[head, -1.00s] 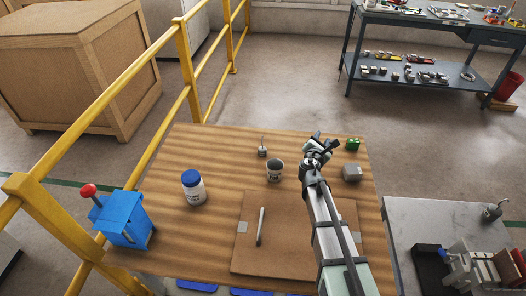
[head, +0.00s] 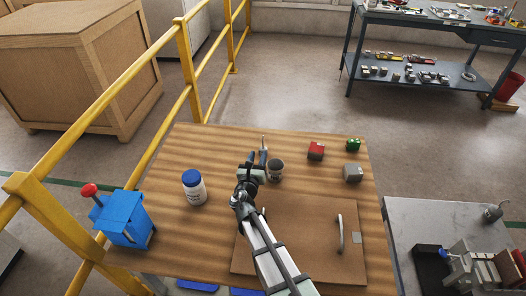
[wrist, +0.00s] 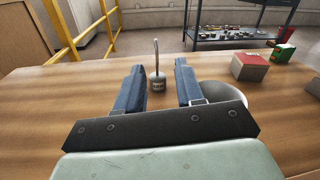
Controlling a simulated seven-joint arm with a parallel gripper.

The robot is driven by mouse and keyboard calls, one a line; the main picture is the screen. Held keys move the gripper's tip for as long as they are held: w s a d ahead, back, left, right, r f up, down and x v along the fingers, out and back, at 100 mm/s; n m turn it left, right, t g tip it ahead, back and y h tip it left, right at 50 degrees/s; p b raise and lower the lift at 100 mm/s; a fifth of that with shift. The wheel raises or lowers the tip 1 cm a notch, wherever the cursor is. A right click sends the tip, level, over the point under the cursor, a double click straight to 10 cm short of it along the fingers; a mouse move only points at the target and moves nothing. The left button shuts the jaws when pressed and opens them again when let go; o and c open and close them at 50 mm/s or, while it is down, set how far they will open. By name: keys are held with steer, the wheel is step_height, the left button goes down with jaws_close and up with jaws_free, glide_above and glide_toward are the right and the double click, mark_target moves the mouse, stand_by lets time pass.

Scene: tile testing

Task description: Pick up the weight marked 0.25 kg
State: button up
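A small grey weight with a tall thin stem (wrist: 157,82) stands upright on the wooden table. It carries a label too small to read. In the head view only its stem (head: 263,141) shows clearly above my gripper (head: 257,157). In the wrist view my gripper (wrist: 160,86) is open, with one blue-grey finger on each side of the weight's line. The weight looks to be just beyond the fingertips and not held. A grey metal cup (head: 276,171) stands close to the right of my gripper, partly hidden behind the right finger in the wrist view.
A red-topped block (head: 316,151), a green block (head: 353,144) and a grey block (head: 353,173) sit at the right. A white jar with a blue lid (head: 193,188) stands left. A brown board with a handle (head: 302,262) lies in front. A blue device (head: 123,218) is at the left edge.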

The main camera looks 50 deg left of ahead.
steer(key=x, duration=1.2)
steer(key=shift+s+a+f, duration=0.15)
steer(key=shift+a+f, duration=0.05)
steer(key=shift+a, duration=0.15)
steer(key=shift+w+a, duration=0.2)
steer(key=shift+w, duration=0.2)
jaws_close()
stand_by(0.7)
